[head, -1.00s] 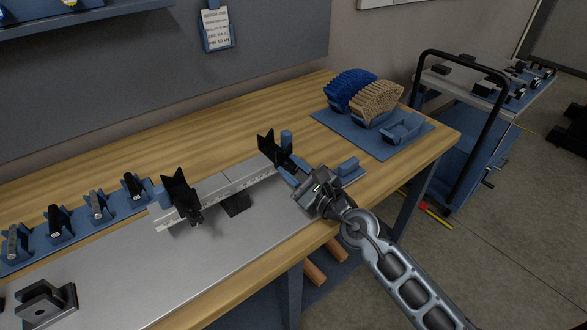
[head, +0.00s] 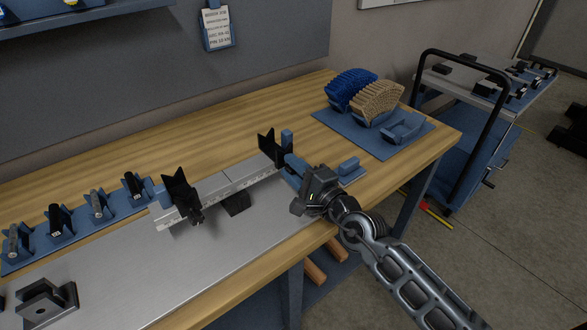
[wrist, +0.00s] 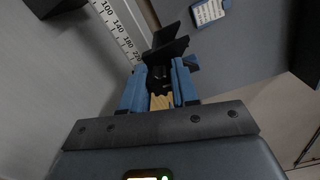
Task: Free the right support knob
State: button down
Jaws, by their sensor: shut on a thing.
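The right support (head: 268,147) is a black V-shaped piece on the scaled rail (head: 228,181), at its far right end. My gripper (head: 291,165) reaches it from the front right. In the wrist view, my gripper's blue fingers (wrist: 158,88) are shut on the right support knob (wrist: 159,76), a small dark part just below the black V (wrist: 167,46). The knob is mostly hidden between the fingers, and in the head view my gripper hides it. The left support (head: 180,190), also a black V, stands near the rail's other end.
A blue block (head: 348,167) lies right of my gripper. Blue and tan fan-shaped lattice pieces (head: 365,95) stand on a blue mat at the back right. Dark cylinders in blue holders (head: 97,207) line the left. The bench's middle back is clear.

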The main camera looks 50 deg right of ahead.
jog(key=shift+d+n, duration=0.1)
jog(key=shift+n, duration=0.3)
jog(key=c, duration=0.8)
grip_release()
jog(key=shift+c, duration=0.2)
jog(key=shift+s, duration=0.1)
jog(key=b+v, duration=0.1)
jog(key=v, duration=0.5)
jog(key=shift+s, duration=0.2)
jog(key=shift+s+a, duration=0.25)
jog(key=shift+s, duration=0.35)
